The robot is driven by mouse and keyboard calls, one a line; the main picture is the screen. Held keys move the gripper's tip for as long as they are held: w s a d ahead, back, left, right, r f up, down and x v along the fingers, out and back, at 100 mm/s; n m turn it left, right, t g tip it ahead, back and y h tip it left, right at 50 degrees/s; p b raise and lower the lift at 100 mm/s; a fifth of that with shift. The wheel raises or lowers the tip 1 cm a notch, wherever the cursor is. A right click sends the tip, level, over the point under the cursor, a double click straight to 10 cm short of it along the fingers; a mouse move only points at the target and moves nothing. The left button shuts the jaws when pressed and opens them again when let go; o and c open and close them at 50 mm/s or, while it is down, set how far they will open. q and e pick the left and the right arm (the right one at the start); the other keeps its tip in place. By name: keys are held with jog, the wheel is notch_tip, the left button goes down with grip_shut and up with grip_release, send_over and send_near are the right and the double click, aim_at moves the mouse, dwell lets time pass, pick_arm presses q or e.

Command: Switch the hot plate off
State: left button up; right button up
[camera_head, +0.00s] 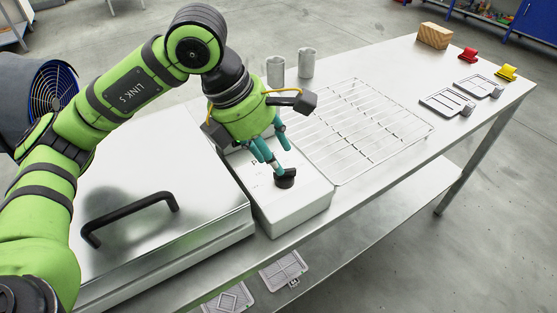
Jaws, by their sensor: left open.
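A white control box (292,213) stands on the metal bench, with a black knob (286,179) near its front end. Part of the printing on its top is hidden by my gripper. A flat silver unit (165,240) with a black bar handle (130,216) lies to the left of the box; I cannot tell which part is the hot plate. My left gripper (276,165), with teal fingers, is open and points down just above and behind the knob. I cannot tell whether the fingers touch it. My right gripper is not in view.
A wire rack (358,133) lies right of the box. Two grey cups (306,63) stand behind. A wooden block (433,36), red and yellow clips (468,55) and small metal frames (447,103) sit at the far right. A lower shelf (385,210) runs beneath the bench.

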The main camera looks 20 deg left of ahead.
pick_arm(q)
jog(key=v, duration=0.8)
